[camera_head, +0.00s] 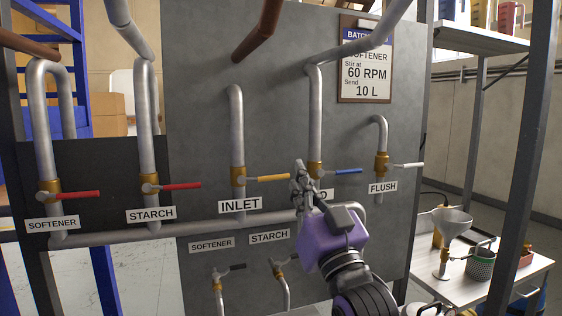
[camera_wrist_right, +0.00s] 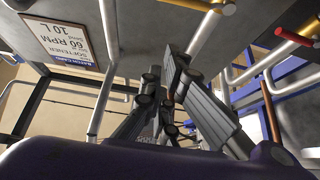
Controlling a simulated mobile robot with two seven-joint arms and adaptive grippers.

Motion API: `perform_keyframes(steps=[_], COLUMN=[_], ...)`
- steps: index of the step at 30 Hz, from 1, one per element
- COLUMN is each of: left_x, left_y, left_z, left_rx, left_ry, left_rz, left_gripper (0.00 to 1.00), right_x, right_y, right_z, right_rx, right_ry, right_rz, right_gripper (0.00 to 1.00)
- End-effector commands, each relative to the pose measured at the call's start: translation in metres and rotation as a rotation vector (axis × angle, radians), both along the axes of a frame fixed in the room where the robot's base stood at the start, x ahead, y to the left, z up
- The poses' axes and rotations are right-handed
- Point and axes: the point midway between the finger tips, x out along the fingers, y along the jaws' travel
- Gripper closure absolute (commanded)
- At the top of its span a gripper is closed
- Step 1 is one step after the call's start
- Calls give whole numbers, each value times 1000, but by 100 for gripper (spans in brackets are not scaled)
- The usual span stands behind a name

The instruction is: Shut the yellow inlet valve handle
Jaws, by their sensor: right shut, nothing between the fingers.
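The yellow inlet valve handle (camera_head: 272,178) sticks out level to the right from its brass valve body (camera_head: 238,177), across the upright grey pipe above the INLET label (camera_head: 240,205). My right gripper (camera_head: 298,170) is shut and empty. Its fingertips point up, just right of the yellow handle's free end; I cannot tell whether they touch it. The gripper partly hides the label under the blue-handled valve. In the right wrist view the closed fingers (camera_wrist_right: 162,65) fill the middle, and I cannot clearly make out the yellow handle there. My left gripper is out of view.
The blue handle (camera_head: 347,171) is close to the right of my gripper. Red handles (camera_head: 181,186) are at left and a white handle (camera_head: 408,165) at right. A horizontal pipe (camera_head: 190,228) runs below. A table (camera_head: 440,285) with a funnel (camera_head: 451,222) stands at right.

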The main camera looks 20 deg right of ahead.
Motion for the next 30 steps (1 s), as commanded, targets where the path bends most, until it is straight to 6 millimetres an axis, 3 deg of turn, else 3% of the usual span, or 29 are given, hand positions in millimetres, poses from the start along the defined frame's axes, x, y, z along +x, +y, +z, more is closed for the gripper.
perform_keyframes(steps=[3,9,19,22,30], left_x=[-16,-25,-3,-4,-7], left_y=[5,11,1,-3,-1], left_z=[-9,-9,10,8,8], left_rx=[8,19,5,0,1], left_ry=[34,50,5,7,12], left_rz=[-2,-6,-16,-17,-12], left_gripper=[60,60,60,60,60], right_x=[3,28,88,92,95], right_y=[1,2,6,4,4], right_z=[0,19,55,27,9], right_rx=[-15,-15,-16,-15,-16], right_ry=[14,9,8,20,15], right_rz=[-8,-8,-7,-8,-8], right_gripper=[100,100,100,100,100])
